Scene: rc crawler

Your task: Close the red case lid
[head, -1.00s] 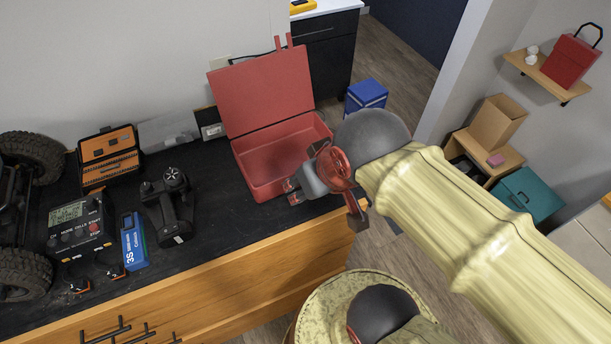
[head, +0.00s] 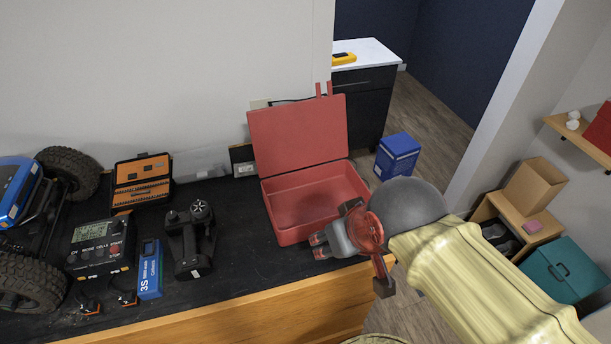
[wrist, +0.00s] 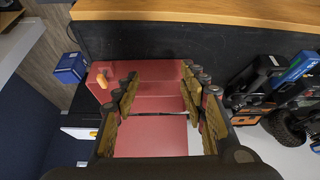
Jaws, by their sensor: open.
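The red case (head: 316,201) stands on the black bench top near its right end, empty, with its lid (head: 298,137) raised and leaning back near the wall. Two latches stick up from the lid's top edge. My gripper (head: 322,246) is at the case's front right corner in the head view, partly covering its front rim; whether it touches cannot be told. In the wrist view, the open fingers (wrist: 160,98) spread apart with nothing between them, and the red case (wrist: 150,80) lies beyond them.
A radio transmitter (head: 190,238), a blue battery (head: 150,270), a charger (head: 100,248) and an orange tool case (head: 142,182) stand left of the red case. An RC crawler (head: 30,225) is at the far left. A blue box (head: 397,156) is beyond the bench's right end.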

